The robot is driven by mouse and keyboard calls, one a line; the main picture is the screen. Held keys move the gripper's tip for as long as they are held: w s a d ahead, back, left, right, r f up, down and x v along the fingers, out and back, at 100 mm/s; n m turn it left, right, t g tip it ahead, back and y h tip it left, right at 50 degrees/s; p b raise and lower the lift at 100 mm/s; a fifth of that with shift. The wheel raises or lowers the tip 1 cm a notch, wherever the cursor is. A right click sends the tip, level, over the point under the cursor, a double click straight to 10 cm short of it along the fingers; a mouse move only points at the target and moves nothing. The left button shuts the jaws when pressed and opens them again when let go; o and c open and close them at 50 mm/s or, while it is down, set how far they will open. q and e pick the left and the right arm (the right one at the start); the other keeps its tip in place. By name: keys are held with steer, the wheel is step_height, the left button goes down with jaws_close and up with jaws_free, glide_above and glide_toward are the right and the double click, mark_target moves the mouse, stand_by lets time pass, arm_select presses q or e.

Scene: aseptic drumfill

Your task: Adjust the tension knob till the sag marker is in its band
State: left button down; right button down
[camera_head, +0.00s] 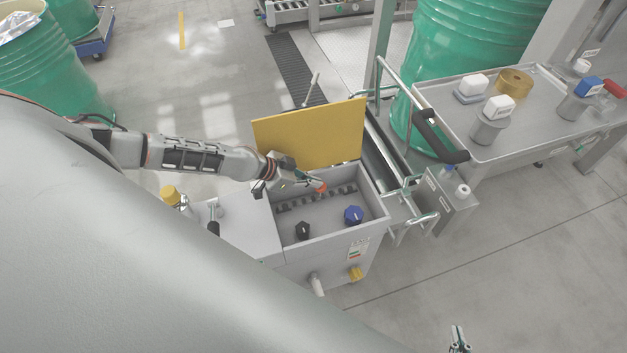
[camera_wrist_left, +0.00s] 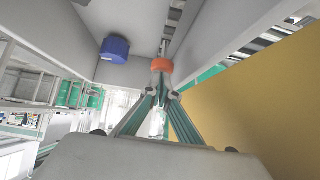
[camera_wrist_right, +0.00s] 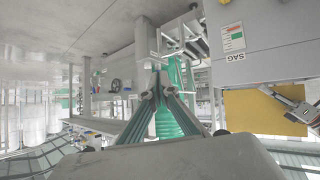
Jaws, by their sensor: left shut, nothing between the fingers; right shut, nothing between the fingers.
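An open grey box (camera_head: 333,218) holds a blue knob (camera_head: 354,215), a black knob (camera_head: 302,230) and a small orange knob (camera_head: 321,186). I cannot tell from labels which is the tension knob. My left gripper (camera_head: 309,181) is shut inside the box, its tips at or just short of the orange knob. In the left wrist view the orange knob (camera_wrist_left: 162,65) is straight beyond the fingertips and the blue knob (camera_wrist_left: 114,49) is left. My right gripper (camera_head: 459,342) is shut and empty, away from the box. The SAG gauge (camera_wrist_right: 233,37) is on the box front; its marker is too small to read.
The yellow lid (camera_head: 315,135) stands open behind the box. A yellow knob (camera_head: 355,274) and a pale handle (camera_head: 316,284) stick out of the box front. A steel table (camera_head: 545,122) with containers is at right.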

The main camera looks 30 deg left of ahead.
arm_select(q)
step_height(320, 180, down, 2)
steer(key=shift+s+f+b, duration=0.1)
steer(key=shift+f+b, duration=0.05)
steer(key=shift+b, duration=0.95)
steer(key=shift+s+f+b, duration=0.1)
steer(key=shift+f+b, duration=0.2)
steer(key=shift+s, duration=0.1)
steer(key=shift+s+f, duration=0.15)
steer(key=shift+f, duration=0.05)
steer(key=shift+r+p, duration=0.4)
steer(key=shift+r, duration=0.1)
steer(key=s+a+r+p, duration=0.2)
steer(key=r, duration=0.3)
steer(key=s+a+r+p, duration=0.2)
steer(key=r, duration=0.4)
steer(key=shift+s+a+r, duration=0.2)
steer(key=shift+s+a, duration=0.15)
steer(key=shift+a, duration=0.05)
